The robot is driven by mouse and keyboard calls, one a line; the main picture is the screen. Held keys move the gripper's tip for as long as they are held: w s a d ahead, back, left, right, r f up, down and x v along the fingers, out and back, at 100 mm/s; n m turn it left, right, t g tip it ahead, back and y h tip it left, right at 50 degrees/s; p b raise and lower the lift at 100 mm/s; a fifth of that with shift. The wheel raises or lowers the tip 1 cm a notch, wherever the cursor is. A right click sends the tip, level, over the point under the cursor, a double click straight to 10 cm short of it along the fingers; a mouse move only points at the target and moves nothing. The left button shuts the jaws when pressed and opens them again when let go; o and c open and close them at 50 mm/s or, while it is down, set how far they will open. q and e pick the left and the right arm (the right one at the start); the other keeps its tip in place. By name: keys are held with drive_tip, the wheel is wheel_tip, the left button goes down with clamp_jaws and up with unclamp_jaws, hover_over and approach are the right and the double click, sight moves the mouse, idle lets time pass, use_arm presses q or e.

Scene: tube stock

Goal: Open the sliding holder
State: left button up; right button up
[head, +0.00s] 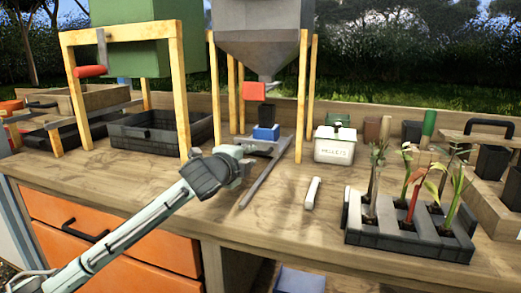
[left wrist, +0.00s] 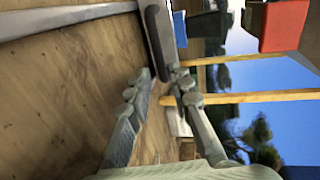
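A grey metal slide with a long rail (head: 265,180) lies on the bench under the hopper, with a blue block (head: 265,132) and a black pot (head: 270,112) at its far part; I take this as the sliding holder. The rail (left wrist: 60,18) shows at top left there. My right gripper is out of view.
The grey hopper (head: 263,40) on wooden legs, with a red block (head: 254,91), stands over the slide. A white pellets box (head: 334,146), a white tube (head: 312,193) and a seedling rack (head: 400,240) are to the right. A black crate (head: 150,133) is left. The front middle bench is bare.

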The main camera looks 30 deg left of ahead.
sight(256, 153)
use_arm(q)
drive_tip(key=x, duration=0.5)
drive_tip(key=shift+w+f, duration=0.1)
drive_tip(key=shift+w, duration=0.25)
drive_tip(key=shift+w+a, duration=0.1)
drive_tip(key=shift+w, duration=0.2)
drive_tip(key=c, duration=0.4)
clamp_jaws()
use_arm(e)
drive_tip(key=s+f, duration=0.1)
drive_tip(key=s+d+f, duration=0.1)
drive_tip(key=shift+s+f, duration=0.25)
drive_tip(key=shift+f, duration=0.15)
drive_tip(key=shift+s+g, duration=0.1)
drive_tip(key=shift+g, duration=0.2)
use_arm(q)
drive_tip(key=shift+f, duration=0.1)
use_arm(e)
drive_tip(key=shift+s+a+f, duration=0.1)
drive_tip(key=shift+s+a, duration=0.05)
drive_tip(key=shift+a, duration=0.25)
